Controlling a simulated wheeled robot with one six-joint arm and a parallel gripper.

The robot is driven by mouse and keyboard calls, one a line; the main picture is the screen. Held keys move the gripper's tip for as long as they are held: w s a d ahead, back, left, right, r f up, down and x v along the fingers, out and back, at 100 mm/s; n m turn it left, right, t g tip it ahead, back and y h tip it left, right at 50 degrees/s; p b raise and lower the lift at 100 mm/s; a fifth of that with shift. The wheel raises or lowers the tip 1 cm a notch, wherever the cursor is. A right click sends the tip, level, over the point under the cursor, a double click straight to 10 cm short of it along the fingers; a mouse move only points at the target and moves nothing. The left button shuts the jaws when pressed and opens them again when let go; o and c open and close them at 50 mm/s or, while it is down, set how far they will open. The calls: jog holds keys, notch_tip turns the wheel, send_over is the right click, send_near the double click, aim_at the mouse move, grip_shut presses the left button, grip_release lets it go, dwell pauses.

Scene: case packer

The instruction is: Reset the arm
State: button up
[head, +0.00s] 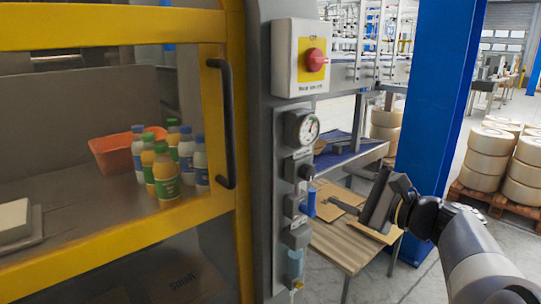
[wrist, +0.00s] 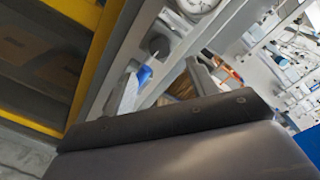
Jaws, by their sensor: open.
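My gripper (head: 338,205) is at the right of the head view, in front of the wooden table and just right of the panel's air fittings. Its fingers point left toward the panel.
A grey post carries a red stop knob (head: 315,60), a gauge (head: 302,127) and fittings. Left is a yellow-framed door with a black handle (head: 226,124); behind it stand several bottles (head: 165,172) and an orange bin (head: 112,155). A wooden table (head: 340,245) and blue column (head: 437,90) stand right.

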aim_at(311, 174)
jog(key=x, duration=0.8)
jog(key=shift+b, duration=0.35)
